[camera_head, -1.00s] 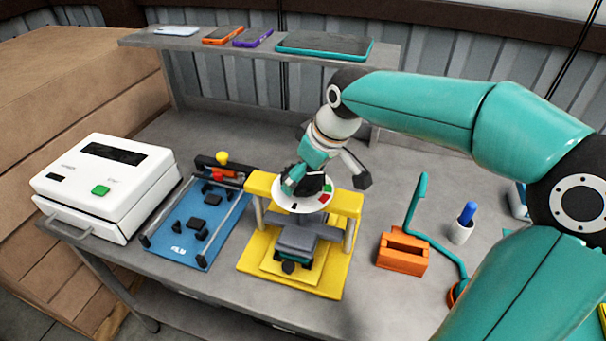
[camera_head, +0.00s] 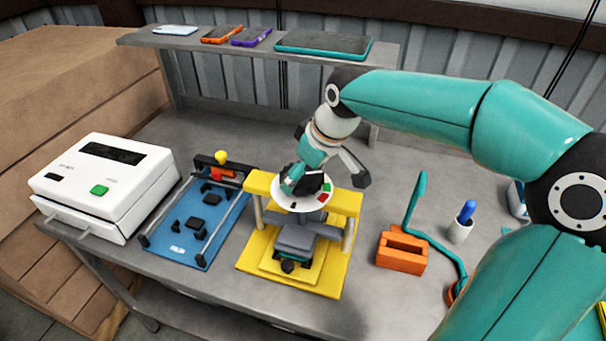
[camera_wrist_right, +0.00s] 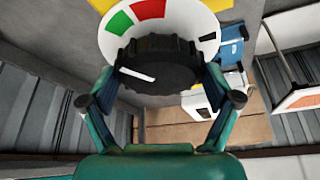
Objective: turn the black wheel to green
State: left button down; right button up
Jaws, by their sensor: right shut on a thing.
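The black wheel (camera_wrist_right: 165,60) is ribbed and has a white line on its lower left in the right wrist view. It sits on a white dial (camera_head: 284,193) above a yellow stand (camera_head: 340,200). The dial has a green patch (camera_wrist_right: 120,22) and a red patch (camera_wrist_right: 150,8) beside it. The white line does not point at the green patch. My right gripper (camera_head: 308,180) is shut on the wheel from above, with a finger on each side. It partly hides the wheel and dial in the head view. My left gripper is not in view.
A white machine (camera_head: 105,185) and a blue fixture board (camera_head: 185,235) are left of the stand. An orange block (camera_head: 402,255), a teal bent handle (camera_head: 420,200) and a blue pen in a white holder (camera_head: 460,230) are right. Phones and a tablet (camera_head: 325,46) lie on the back shelf.

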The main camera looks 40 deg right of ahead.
jog(key=shift+r, duration=0.1)
jog(key=o, duration=0.9)
jog(key=v, duration=1.1)
jog(key=shift+s+r, duration=0.25)
jog(key=shift+r, duration=0.1)
